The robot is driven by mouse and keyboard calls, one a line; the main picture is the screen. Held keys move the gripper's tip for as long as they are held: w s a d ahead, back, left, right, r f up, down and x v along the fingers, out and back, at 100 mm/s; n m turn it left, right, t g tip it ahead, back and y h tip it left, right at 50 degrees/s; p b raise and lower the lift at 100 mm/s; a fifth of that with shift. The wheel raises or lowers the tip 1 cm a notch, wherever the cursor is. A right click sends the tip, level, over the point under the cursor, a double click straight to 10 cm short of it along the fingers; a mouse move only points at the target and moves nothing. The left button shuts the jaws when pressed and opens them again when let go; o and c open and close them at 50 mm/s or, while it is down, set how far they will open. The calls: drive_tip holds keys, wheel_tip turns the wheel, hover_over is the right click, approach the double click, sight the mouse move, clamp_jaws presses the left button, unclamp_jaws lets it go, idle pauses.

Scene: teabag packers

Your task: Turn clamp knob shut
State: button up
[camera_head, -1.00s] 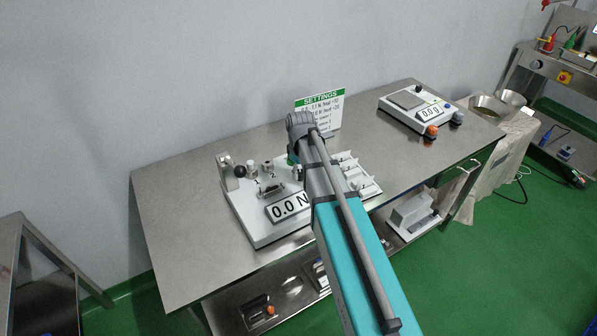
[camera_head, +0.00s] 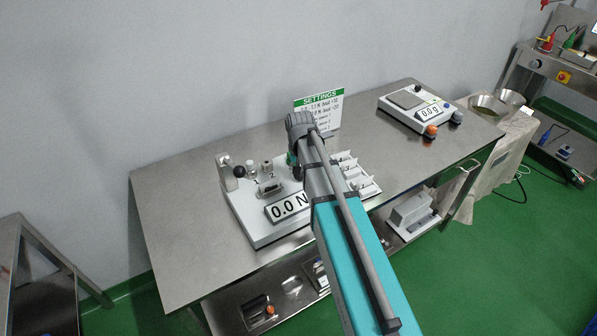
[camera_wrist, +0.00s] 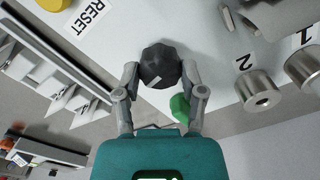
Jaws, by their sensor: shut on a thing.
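A dark faceted knob (camera_wrist: 160,66) sits between my gripper's fingers (camera_wrist: 161,72) in the wrist view, a pale mark on its face. Both fingertips touch its sides, so my gripper is shut on it. A green piece (camera_wrist: 180,108) lies beside the right finger. In the head view my arm covers the knob and most of the gripper, over the white tester (camera_head: 256,234) on the steel table. A small grey clamp-like block (camera_head: 270,187) stands on the tester above its "0.0 N" display (camera_head: 287,208).
Metal cylinders (camera_wrist: 262,90) stand near labels "1" and "2", right of my gripper in the wrist view. A tray with dividers (camera_head: 358,174), a settings sign (camera_head: 318,103) and a scale (camera_head: 416,110) are also on the table. The table's left end is clear.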

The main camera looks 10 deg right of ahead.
drive_tip(key=shift+s+m, duration=0.2)
drive_tip(key=shift+m, duration=1)
drive_tip(key=o, duration=1.1)
drive_tip(key=shift+o, duration=0.2)
drive_tip(key=shift+w, duration=0.1)
